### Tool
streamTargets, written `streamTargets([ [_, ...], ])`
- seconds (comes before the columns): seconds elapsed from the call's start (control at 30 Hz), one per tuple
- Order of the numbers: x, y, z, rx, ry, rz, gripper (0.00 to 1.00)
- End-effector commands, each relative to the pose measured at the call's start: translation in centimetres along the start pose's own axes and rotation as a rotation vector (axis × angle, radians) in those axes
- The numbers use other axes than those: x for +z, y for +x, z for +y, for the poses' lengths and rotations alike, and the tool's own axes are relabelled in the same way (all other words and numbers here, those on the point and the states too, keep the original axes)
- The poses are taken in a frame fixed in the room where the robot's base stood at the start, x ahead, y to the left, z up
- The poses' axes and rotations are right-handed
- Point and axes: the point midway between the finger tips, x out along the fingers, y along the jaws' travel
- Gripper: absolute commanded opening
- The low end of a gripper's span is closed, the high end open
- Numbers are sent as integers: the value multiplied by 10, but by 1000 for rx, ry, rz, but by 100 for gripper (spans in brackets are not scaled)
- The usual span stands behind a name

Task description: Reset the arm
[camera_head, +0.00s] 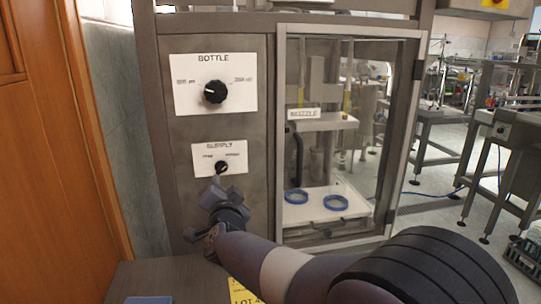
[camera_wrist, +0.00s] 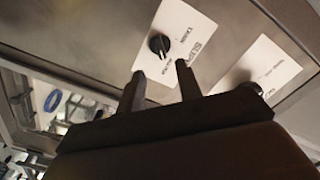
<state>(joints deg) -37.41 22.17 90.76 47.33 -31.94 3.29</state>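My gripper (camera_head: 219,183) is in front of the machine's grey panel, just below the black SUPPLY knob (camera_head: 221,167) in the head view. In the wrist view, the two fingers of my gripper (camera_wrist: 160,72) stand apart with nothing between them. The SUPPLY knob (camera_wrist: 159,44) shows there beyond the fingertips, on its white label plate (camera_wrist: 182,28). The fingers look clear of the knob, but the exact gap to the panel is hard to tell. My arm reaches in from the lower right in the head view.
The larger BOTTLE knob (camera_head: 215,91) is above on the same panel. To the right, a glazed cabinet (camera_head: 345,110) marked NOZZLE holds two blue rings (camera_head: 335,202). An orange-brown door (camera_head: 45,190) stands left. A yellow LOT sign (camera_head: 243,291) is below my arm.

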Motion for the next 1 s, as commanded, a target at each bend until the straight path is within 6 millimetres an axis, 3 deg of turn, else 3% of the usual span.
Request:
streamTargets([
  [0.2, 0, 40, 1, 1, -1, 1, 34],
  [0.43, 0, 69, 0, 1, 0, 1, 34],
  [0.6, 0, 79, 0, 0, -1, 0, 34],
  [1.0, 0, 78, 0, -1, -16, 0, 34],
])
